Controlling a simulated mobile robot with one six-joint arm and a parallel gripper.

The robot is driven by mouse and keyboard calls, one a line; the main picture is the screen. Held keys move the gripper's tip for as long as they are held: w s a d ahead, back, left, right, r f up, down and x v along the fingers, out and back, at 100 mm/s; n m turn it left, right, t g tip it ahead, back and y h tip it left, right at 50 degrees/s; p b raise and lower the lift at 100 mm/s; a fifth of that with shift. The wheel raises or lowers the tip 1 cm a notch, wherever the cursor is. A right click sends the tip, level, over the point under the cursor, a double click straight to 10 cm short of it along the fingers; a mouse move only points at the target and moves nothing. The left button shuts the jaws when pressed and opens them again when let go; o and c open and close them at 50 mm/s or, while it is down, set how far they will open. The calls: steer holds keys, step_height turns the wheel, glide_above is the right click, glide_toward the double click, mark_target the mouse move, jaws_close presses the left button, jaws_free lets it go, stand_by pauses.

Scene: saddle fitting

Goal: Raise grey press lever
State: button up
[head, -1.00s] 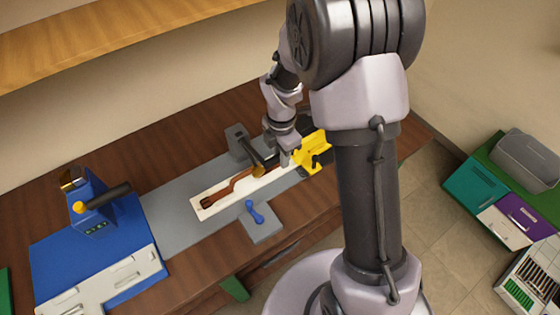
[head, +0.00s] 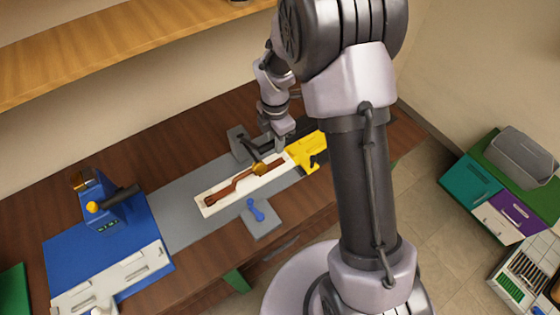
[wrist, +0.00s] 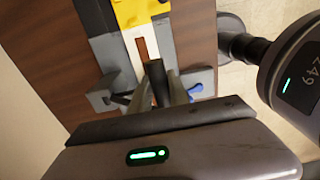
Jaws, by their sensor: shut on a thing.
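The grey press lever has a grey block (head: 238,142) as its mount on the far side of the grey strip. Its dark arm (head: 249,151) reaches toward the wooden piece. In the wrist view the dark round lever handle (wrist: 157,82) lies between the fingers of my gripper (wrist: 162,92), which are shut on it. In the head view my gripper (head: 277,140) is over the far side of the strip, its fingertips partly hidden. A brown wooden piece (head: 235,187) lies in a long white tray (head: 211,210) beneath the lever.
A yellow fixture (head: 311,150) stands at the tray's right end. A blue lever (head: 255,209) on a grey plate sits at the near side. A wooden shelf (head: 120,45) overhangs the bench's back.

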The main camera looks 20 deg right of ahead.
steer(key=w+r+p, duration=0.1)
steer(key=r+p, duration=0.1)
steer(key=w+a+r+p, duration=0.1)
steer(key=w+r+p, duration=0.1)
steer(key=shift+w, duration=0.3)
steer(key=shift+o, duration=0.2)
steer(key=shift+f, duration=0.1)
steer(key=shift+o, duration=0.2)
steer(key=shift+w+a, duration=0.1)
steer(key=o, duration=0.6)
steer(key=shift+o, duration=1)
steer(key=shift+w+f, duration=0.1)
